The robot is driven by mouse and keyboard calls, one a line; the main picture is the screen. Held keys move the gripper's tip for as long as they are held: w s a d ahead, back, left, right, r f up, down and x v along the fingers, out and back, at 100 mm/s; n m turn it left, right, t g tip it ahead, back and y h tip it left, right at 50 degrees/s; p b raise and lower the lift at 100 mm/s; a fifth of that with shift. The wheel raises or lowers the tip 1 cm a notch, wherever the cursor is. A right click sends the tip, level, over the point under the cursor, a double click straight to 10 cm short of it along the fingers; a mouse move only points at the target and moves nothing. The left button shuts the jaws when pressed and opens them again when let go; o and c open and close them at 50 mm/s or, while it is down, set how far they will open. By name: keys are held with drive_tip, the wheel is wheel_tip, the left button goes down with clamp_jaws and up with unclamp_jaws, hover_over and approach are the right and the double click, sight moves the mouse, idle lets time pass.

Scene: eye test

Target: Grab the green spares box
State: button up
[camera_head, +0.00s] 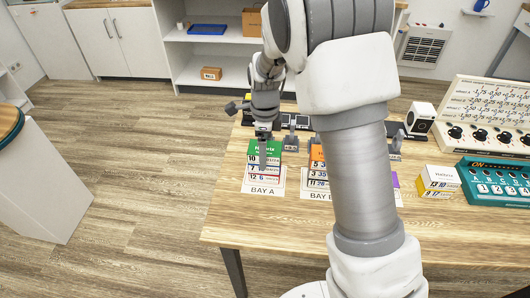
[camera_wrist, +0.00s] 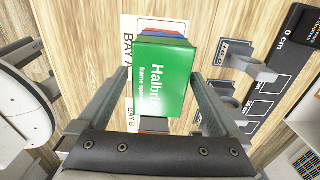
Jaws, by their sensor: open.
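A green-topped box (camera_head: 265,147) stands on the BAY A label on the table. Its front has numbered white rows with coloured bands. In the wrist view, the green top (camera_wrist: 165,82) carries white print, partly readable as "frame spares". My gripper (camera_head: 263,132) is above and behind the box in the head view. In the wrist view, my gripper (camera_wrist: 160,74) is open, with one finger on each side of the green top. Narrow gaps show between box and fingertips. I cannot tell how far down the fingers reach.
An orange-topped box (camera_head: 317,153) stands to the right on BAY B, partly hidden by my arm. Grey holders (camera_wrist: 250,66) stand close to my right finger.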

drive_tip(key=c, duration=1.4)
drive_tip(key=shift+r, duration=0.1)
